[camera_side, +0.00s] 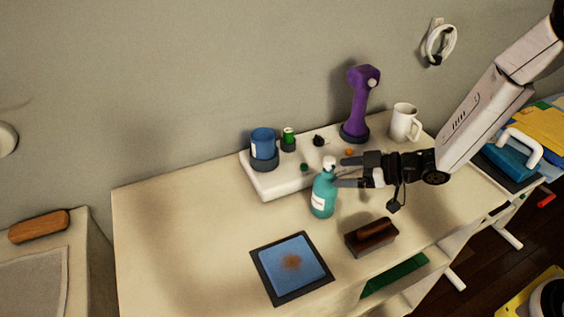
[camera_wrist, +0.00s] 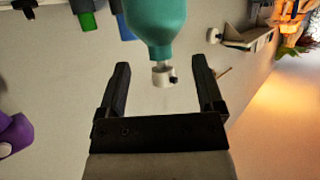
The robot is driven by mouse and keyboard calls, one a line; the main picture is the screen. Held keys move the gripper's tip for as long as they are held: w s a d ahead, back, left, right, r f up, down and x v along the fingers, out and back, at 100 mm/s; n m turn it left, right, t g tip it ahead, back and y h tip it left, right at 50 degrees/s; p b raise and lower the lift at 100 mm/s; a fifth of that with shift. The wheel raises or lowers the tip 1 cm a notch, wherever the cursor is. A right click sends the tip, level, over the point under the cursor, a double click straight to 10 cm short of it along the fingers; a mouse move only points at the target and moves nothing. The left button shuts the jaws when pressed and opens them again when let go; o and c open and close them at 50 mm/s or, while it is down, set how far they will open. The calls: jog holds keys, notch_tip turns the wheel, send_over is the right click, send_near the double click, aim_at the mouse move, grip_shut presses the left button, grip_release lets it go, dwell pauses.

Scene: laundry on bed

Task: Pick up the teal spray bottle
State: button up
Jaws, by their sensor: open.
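The teal spray bottle (camera_side: 323,196) stands upright on the cream table, with a white spray head and a pale label. In the wrist view the bottle (camera_wrist: 155,22) shows upside down, its white nozzle (camera_wrist: 163,76) between the two dark fingers. My gripper (camera_side: 340,172) is open and comes in from the right at the height of the bottle's upper part. In the wrist view my gripper (camera_wrist: 160,75) has a gap on both sides of the nozzle. In the side view the fingertips are right beside the bottle's neck; I cannot tell whether they touch it.
Behind the bottle is a white raised stand (camera_side: 272,185) with a blue container (camera_side: 263,143) and a green can (camera_side: 288,137). A purple tool (camera_side: 359,105) and a white mug (camera_side: 403,122) stand farther back. A brown-topped brush (camera_side: 371,238) and blue pad (camera_side: 291,268) lie in front. The table's left is clear.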

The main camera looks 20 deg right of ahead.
aim_at(328, 174)
jog(key=shift+x, duration=2.3)
jog(key=shift+c, duration=0.2)
jog(key=c, duration=1.1)
grip_shut()
